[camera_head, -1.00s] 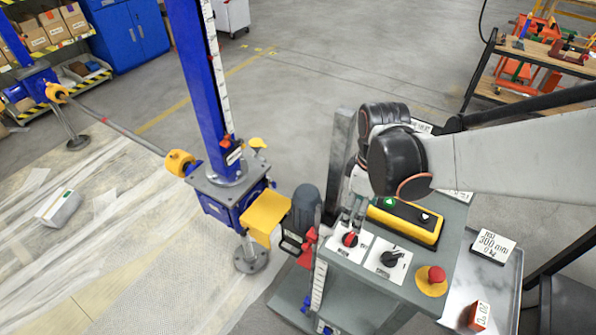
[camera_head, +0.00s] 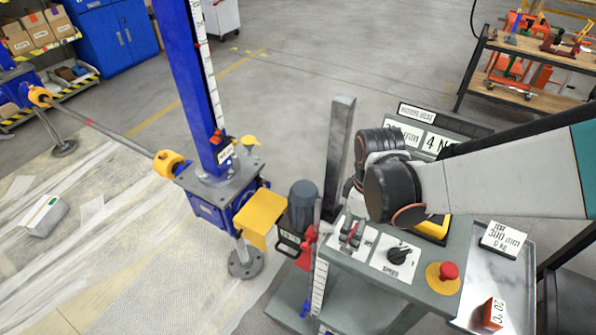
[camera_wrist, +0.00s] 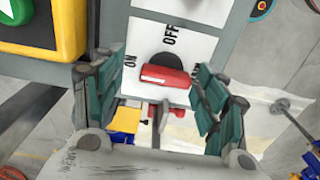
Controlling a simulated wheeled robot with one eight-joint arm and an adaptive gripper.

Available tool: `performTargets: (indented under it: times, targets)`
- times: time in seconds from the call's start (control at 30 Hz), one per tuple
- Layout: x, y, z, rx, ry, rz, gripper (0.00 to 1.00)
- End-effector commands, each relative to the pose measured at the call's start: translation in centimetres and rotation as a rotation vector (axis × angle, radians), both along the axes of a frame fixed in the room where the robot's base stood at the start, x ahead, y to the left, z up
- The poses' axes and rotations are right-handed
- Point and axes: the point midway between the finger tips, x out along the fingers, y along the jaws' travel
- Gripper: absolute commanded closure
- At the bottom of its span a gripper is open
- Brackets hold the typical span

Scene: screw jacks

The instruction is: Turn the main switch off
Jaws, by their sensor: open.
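The main switch, a red handle on a black round base (camera_wrist: 166,76), sits on a white plate (camera_wrist: 195,45) marked ON and OFF in the wrist view. The handle lies across the plate with its near end toward ON. My gripper (camera_wrist: 165,85) is open, with its two green-padded fingers on either side of the red handle; I cannot tell whether they touch it.
To the right of the switch are a black SPEED knob (camera_head: 399,252) and a red emergency button (camera_head: 448,271) on yellow. A yellow push-button box (camera_wrist: 45,28) stands close by. A metal tray (camera_head: 510,275) with cards and a motor (camera_head: 302,203) flank the console.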

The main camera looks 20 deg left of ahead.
Motion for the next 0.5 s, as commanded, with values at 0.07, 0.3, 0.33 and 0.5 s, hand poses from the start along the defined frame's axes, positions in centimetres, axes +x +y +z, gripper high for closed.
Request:
performTargets:
  times: [0.07, 0.3, 0.33, 0.5]
  targets:
    - [-1.03, 0.40, 0.27, 0.000, 0.000, 0.018, 0.42]
    - [-0.93, 0.40, 0.27, 0.000, -0.003, 0.018, 0.77]
    - [-0.92, 0.40, 0.28, 0.000, -0.004, 0.018, 0.77]
    - [-0.81, 0.41, 0.28, -0.001, -0.007, 0.014, 0.77]
